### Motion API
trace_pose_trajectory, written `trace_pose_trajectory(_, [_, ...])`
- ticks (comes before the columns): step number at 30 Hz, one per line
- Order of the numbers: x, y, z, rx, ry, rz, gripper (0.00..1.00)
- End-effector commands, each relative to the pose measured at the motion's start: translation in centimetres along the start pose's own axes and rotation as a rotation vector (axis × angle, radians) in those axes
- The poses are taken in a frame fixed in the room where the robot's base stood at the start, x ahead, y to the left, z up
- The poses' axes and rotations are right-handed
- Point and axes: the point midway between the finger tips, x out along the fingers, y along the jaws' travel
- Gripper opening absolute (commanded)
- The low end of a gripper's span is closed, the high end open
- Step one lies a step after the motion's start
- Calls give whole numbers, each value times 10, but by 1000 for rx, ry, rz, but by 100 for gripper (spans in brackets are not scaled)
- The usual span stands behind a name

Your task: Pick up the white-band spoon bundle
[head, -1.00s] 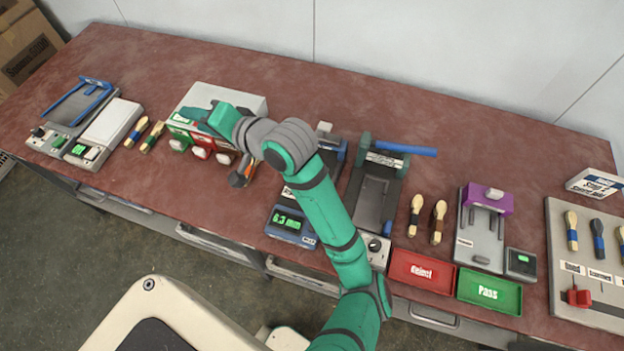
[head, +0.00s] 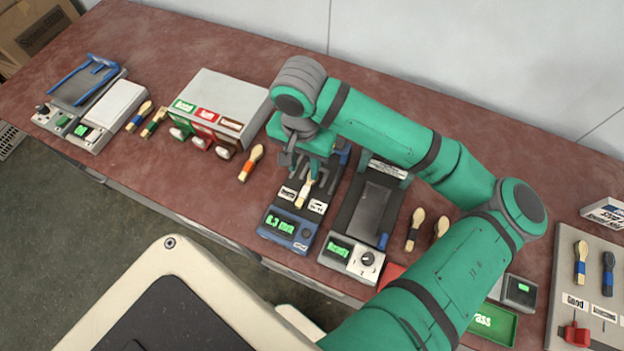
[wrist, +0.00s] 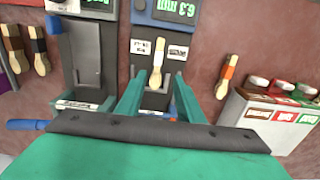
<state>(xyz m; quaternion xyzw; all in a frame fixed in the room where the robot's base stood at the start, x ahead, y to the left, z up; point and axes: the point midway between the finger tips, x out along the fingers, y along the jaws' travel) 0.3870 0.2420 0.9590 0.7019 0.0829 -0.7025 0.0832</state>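The white-band spoon bundle (head: 303,193) lies on the blue-fronted gauge device (head: 289,231), whose green display is lit. My gripper (head: 308,160) is above the back part of this device. In the wrist view its two green fingers (wrist: 158,88) are spread apart, one on each side of the bundle's line. No object shows held between them. Whether the fingers touch the device cannot be told.
An orange-band bundle (head: 251,163) lies left of the gauge, beside the white three-label box (head: 221,112). A black press (head: 365,208) stands close on the right. Dark-banded bundles (head: 414,231) lie beyond it. My arm hides part of the right side, including most of the trays.

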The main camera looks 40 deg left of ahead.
Motion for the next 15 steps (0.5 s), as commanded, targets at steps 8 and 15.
trace_pose_trajectory(8, [39, 2, -1, 4, -1, 3, 34])
trace_pose_trajectory(15, [55, 2, -2, 2, 0, 1, 34])
